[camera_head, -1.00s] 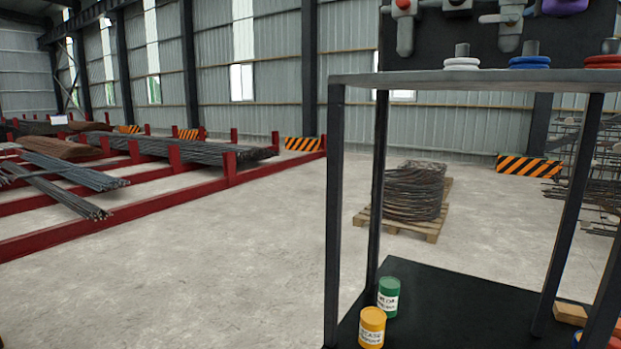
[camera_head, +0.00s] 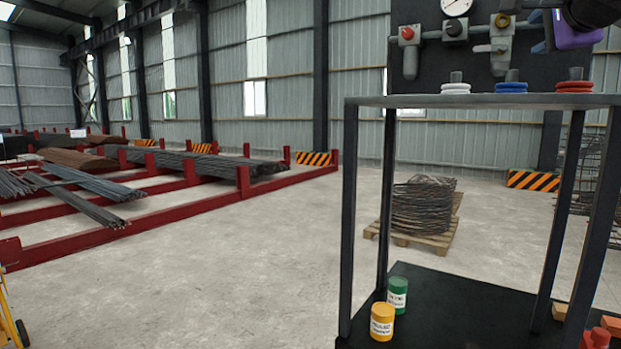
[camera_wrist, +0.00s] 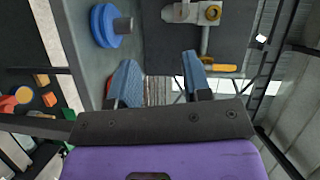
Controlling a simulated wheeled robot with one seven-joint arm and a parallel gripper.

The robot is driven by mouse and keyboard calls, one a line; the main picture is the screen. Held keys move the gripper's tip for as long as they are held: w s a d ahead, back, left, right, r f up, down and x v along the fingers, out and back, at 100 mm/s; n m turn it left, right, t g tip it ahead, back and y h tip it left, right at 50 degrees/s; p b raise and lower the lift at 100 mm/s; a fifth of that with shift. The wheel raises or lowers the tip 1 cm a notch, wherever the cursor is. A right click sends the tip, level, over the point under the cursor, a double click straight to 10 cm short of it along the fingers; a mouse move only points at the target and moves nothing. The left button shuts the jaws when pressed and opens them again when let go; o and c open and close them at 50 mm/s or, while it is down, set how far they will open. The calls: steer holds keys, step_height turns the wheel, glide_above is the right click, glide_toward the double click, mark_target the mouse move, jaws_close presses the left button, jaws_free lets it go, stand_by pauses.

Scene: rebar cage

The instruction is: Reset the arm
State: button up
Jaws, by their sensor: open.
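My gripper (camera_wrist: 159,76) is open and empty in the wrist view, its two blue fingers apart. It is in front of the dark valve panel (camera_wrist: 160,35), beside a peg with blue rings (camera_wrist: 103,27). A valve with a yellow handle (camera_wrist: 208,62) is just past the right finger; I cannot tell whether they touch. In the head view, part of my purple wrist shows at the top right, above the stand's shelf (camera_head: 420,101). On that shelf are pegs with white rings (camera_head: 455,88), blue rings (camera_head: 511,87) and red rings (camera_head: 575,86).
The panel carries a red-knobbed valve (camera_head: 409,36) and a gauge (camera_head: 456,7). A yellow can (camera_head: 382,322) and a green can (camera_head: 397,293) stand on the lower shelf. A wire coil (camera_head: 422,207) sits on a pallet behind.

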steer(key=s+a+f+n+g+y, duration=0.1)
steer(key=s+a+f+n+g, duration=0.2)
steer(key=s+f+n, duration=0.3)
steer(key=s+a+f+n+g, duration=0.3)
steer(key=s+f+n, duration=0.3)
steer(key=f, duration=1.1)
steer(key=s+a+f+n+g+y, duration=0.1)
steer(key=s+a+f+n+g, duration=0.2)
steer(key=s+f, duration=0.8)
steer(key=s+n+g, duration=0.1)
steer(key=n+g, duration=0.1)
steer(key=n, duration=0.1)
steer(key=shift+a+f+g+y, duration=0.15)
steer(key=shift+a+g+y, duration=0.05)
steer(key=shift+g+y, duration=0.1)
